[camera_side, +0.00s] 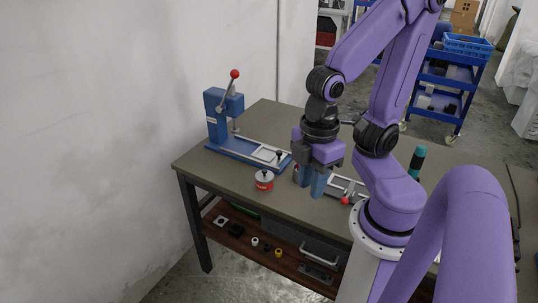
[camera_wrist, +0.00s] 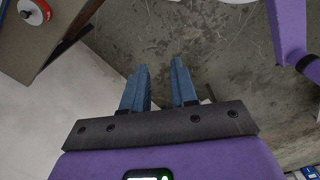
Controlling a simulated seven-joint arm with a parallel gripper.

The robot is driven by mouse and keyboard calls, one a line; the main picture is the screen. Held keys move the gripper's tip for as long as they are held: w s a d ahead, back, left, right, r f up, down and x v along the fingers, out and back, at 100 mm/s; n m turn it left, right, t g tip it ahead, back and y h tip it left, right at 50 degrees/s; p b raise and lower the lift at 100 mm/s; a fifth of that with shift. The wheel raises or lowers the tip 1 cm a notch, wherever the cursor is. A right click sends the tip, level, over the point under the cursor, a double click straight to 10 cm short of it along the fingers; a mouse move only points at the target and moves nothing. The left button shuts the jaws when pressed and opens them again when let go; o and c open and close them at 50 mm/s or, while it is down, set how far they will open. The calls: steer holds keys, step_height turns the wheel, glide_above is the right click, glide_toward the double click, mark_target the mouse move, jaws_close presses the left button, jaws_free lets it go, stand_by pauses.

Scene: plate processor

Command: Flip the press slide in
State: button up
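The blue press (camera_side: 222,110) stands at the table's far left, its lever raised with a red ball knob (camera_side: 234,74) on top. Its slide (camera_side: 268,154), a pale frame with a small black knob, lies at the right end of the blue base. My gripper (camera_side: 311,190) hangs to the right of the slide, fingers pointing down and apart from it. In the wrist view my gripper (camera_wrist: 159,66) has its two blue fingers apart with nothing between them.
A red and white tin (camera_side: 264,180) sits on the table in front of the press; it also shows in the wrist view (camera_wrist: 34,11). A second pale frame (camera_side: 345,184) with a red ball is partly hidden behind my arm. A teal-topped bottle (camera_side: 417,160) stands at right.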

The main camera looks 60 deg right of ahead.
steer(key=shift+w, duration=0.1)
jaws_close()
steer(key=w+d+f+m+y, duration=0.3)
steer(key=w+d+m, duration=0.4)
steer(key=w+m, duration=0.4)
steer(key=w+d+f+m+y, duration=0.25)
steer(key=w+d+m, duration=0.5)
steer(key=m, duration=0.55)
steer(key=w+d+f+m+t, duration=0.1)
steer(key=d+f+m+t, duration=0.15)
steer(key=d+m, duration=0.4)
steer(key=w+d+f+m+t, duration=0.1)
steer(key=d+f+m, duration=0.25)
steer(key=d, duration=0.55)
steer(key=s+d+f+m+t+h, duration=0.1)
steer(key=s+d+f+m+t, duration=0.1)
steer(key=d, duration=0.4)
steer(key=s+d+f+m+t+h, duration=0.1)
steer(key=s+d+f+m, duration=0.1)
steer(key=s+d+m, duration=0.3)
steer(key=d+m, duration=0.2)
steer(key=shift+d+t, duration=0.3)
steer(key=shift+t, duration=0.05)
